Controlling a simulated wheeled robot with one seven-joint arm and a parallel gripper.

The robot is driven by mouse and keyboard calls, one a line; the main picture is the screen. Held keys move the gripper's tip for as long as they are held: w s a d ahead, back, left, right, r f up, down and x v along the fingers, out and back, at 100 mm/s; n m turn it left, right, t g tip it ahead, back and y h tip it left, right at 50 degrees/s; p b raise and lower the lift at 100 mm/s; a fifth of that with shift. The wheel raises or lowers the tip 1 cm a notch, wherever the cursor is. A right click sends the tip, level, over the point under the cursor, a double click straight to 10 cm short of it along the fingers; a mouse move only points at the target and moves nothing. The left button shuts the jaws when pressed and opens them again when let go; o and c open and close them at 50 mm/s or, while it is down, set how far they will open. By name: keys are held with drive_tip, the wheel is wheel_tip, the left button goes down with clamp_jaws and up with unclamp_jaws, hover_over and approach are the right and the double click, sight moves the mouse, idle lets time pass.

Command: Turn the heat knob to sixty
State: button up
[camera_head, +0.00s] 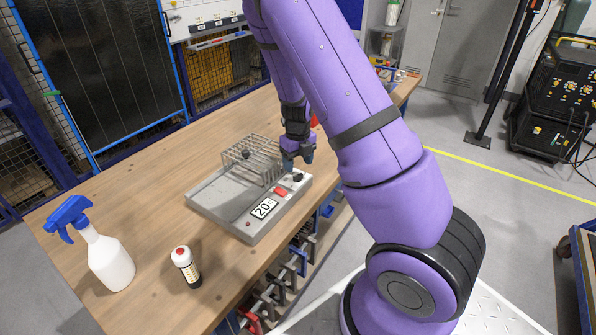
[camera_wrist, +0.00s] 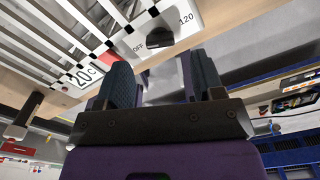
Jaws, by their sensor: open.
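The grey heating unit (camera_head: 225,205) lies on the wooden bench. Its black heat knob (camera_head: 298,178) sits at the far right corner. In the wrist view the knob (camera_wrist: 156,40) lies between the printed marks OFF and 120; I cannot tell exactly where it points. The unit's display (camera_head: 264,208) reads 20, and it shows as 20 C in the wrist view (camera_wrist: 84,75). My gripper (camera_head: 297,160) is just above the knob, pointing down. In the wrist view its fingers (camera_wrist: 163,72) are apart with nothing between them, and the knob is beyond their tips.
A red switch (camera_head: 280,191) sits between knob and display. A wire rack (camera_head: 250,158) stands on the unit's far side. A spray bottle (camera_head: 108,262) and a small red-capped bottle (camera_head: 187,268) stand on the bench to the left. The bench's left part is mostly clear.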

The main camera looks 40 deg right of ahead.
sight(298, 175)
wheel_tip(298, 175, up, 6)
idle(0.4)
drive_tip(key=shift+c, duration=0.3)
